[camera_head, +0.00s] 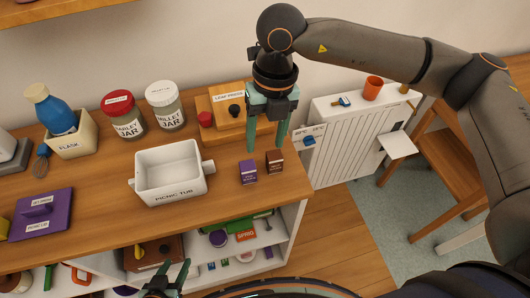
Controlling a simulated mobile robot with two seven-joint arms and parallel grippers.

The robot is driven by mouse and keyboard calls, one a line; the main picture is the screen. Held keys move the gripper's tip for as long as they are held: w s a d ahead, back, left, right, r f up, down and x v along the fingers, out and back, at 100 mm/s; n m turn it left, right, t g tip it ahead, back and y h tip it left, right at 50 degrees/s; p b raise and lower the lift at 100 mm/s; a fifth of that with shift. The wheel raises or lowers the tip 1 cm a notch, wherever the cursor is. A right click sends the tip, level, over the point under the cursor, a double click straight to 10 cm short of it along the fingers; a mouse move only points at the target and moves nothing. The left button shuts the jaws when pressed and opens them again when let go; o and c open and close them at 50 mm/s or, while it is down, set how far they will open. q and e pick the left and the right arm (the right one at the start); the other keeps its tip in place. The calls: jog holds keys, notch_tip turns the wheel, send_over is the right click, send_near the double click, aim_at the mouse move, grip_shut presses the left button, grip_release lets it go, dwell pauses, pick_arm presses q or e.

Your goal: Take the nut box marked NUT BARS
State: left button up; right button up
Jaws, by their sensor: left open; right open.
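Two small boxes stand near the right end of the wooden counter, a purple one (248,172) and a dark brown one (274,161) to its right. Both have small print that is too small to read surely, so I cannot tell which says NUT BARS. My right gripper (266,146) is open, fingers pointing down, just behind and above the two boxes. It holds nothing. My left gripper (164,270) is open at the bottom of the view, low in front of the shelf under the counter. It is partly cut off.
A white picnic tub (169,190) stands left of the boxes. A wooden leaf press (229,108) is behind them, close to my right gripper. Two jars (166,105), a flask holder (74,142) and a purple lid (40,213) stand further left. A white radiator (345,150) is right of the counter.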

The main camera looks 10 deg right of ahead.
aim_at(275, 155)
jog(key=shift+m+t+h, duration=0.3)
jog(key=shift+t+h, duration=0.1)
jog(key=shift+h, duration=0.3)
jog(key=d+f, duration=0.1)
jog(key=w+f, duration=0.1)
jog(key=f, duration=0.1)
jog(key=w+d+f+p, duration=0.1)
jog(key=f, duration=0.1)
jog(key=shift+d+f, duration=0.15)
jog(key=shift+d, duration=0.2)
notch_tip(275, 155, down, 5)
jog(key=shift+s+r+p, duration=0.1)
jog(key=shift+r+p, duration=0.05)
jog(key=shift+p, duration=0.4)
jog(key=shift+f, duration=0.65)
jog(key=shift+c, duration=0.4)
grip_shut()
